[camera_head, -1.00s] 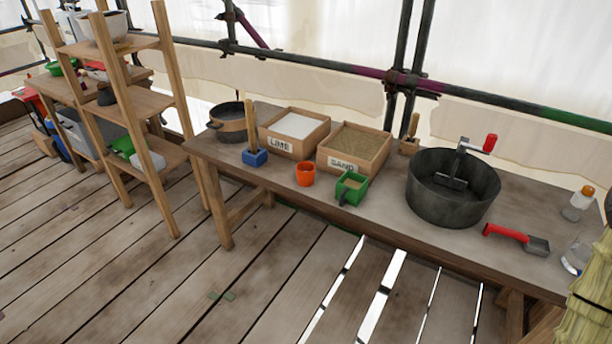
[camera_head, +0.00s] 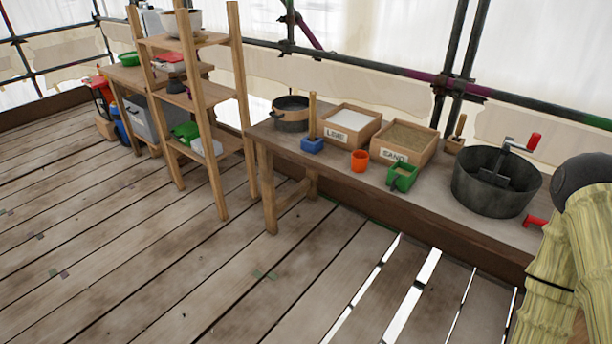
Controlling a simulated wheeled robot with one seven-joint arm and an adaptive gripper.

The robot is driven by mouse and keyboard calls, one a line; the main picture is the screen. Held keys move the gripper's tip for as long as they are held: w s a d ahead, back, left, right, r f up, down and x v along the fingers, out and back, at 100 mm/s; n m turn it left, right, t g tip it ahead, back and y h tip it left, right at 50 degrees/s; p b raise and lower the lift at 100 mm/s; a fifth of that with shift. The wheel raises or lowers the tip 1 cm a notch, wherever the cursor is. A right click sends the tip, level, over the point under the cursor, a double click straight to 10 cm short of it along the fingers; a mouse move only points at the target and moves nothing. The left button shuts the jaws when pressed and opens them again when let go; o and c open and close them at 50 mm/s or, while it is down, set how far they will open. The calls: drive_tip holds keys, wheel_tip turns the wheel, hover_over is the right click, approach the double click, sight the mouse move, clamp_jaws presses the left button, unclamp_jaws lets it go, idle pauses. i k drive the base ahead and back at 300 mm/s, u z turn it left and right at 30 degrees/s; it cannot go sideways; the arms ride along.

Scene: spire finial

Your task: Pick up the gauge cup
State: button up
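A small orange cup (camera_head: 359,161), which looks like the gauge cup, stands upright on the wooden bench (camera_head: 345,178) near its front edge. It is in front of the lime and sand boxes, between a blue block-like holder (camera_head: 312,145) and a green box-shaped scoop (camera_head: 402,177). Nothing hides the cup, and nothing touches it that I can see. My arm, in a pale yellow ribbed cover, shows at the right edge, well apart from the cup. My gripper is out of view.
The lime box (camera_head: 350,124) and sand box (camera_head: 405,144) stand behind the cup. A dark mixing pan (camera_head: 490,182) with a crank is to the right, a dark pot (camera_head: 291,112) to the left. A wooden shelf (camera_head: 200,93) stands left of the bench. The plank floor in front is clear, with some gaps.

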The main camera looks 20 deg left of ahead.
sight(360, 162)
drive_tip(key=u, duration=0.25)
drive_tip(key=k, duration=0.65)
drive_tip(key=u, duration=1.45)
drive_tip(key=i, duration=0.75)
drive_tip(key=u, duration=0.55)
drive_tip(key=i, duration=0.8)
drive_tip(key=z, duration=0.95)
drive_tip(key=i, duration=0.6)
drive_tip(key=z, duration=0.7)
